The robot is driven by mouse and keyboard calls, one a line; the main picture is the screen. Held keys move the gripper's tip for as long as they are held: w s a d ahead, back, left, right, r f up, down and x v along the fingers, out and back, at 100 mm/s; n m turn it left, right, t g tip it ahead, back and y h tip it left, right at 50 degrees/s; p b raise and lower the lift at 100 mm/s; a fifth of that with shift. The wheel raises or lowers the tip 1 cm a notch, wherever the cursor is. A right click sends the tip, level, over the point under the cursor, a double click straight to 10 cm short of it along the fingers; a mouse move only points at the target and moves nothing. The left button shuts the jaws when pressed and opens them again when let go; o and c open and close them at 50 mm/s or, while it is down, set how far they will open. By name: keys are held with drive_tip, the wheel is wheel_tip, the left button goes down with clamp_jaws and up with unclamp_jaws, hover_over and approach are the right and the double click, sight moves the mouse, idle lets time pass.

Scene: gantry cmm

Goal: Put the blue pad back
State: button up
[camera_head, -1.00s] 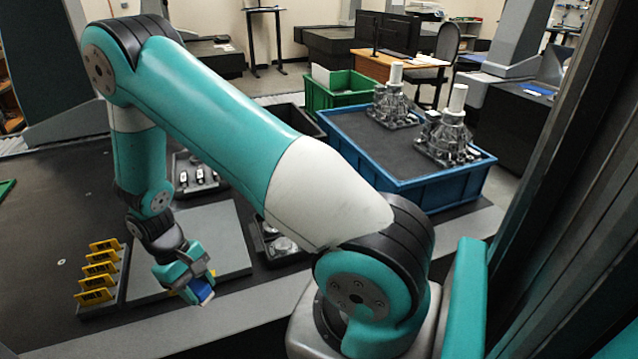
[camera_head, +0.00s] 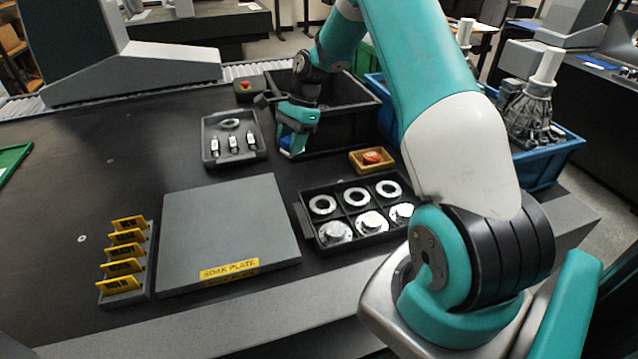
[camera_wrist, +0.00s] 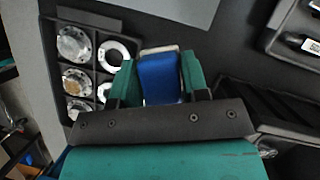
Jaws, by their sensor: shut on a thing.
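The blue pad (camera_wrist: 161,80) is clamped between the two teal fingers of my gripper (camera_wrist: 158,72) in the wrist view. A pale strip shows along the pad's far edge. In the head view my gripper (camera_head: 297,125) points down in front of the black bin, and a bit of the blue pad (camera_head: 291,148) shows at its tip. It is right of the grey tray and behind the grey soak plate. I cannot tell how high the pad is above the table.
A black six-compartment tray (camera_head: 309,226) holds rings and metal parts. A small orange tray (camera_head: 358,168) holds an orange-red item. Also near are the black bin (camera_head: 350,132), the grey tray (camera_head: 210,150), the soak plate (camera_head: 228,225) and yellow signs (camera_head: 122,252). The left table is mostly clear.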

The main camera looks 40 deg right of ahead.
drive_tip(key=d+r+m+t+h+b, duration=0.1)
drive_tip(key=d+r+m+t+b, duration=0.15)
drive_tip(key=d+r+m, duration=0.5)
drive_tip(key=m+b, duration=0.1)
drive_tip(key=m, duration=0.1)
approach(314, 175)
drive_tip(key=shift+t+h, duration=0.3)
drive_tip(key=shift+t, duration=0.05)
drive_tip(key=x, duration=0.6)
drive_tip(key=shift+s+a, duration=0.2)
drive_tip(key=shift+a, duration=0.1)
drive_tip(key=shift+f, duration=0.1)
drive_tip(key=o, duration=0.9)
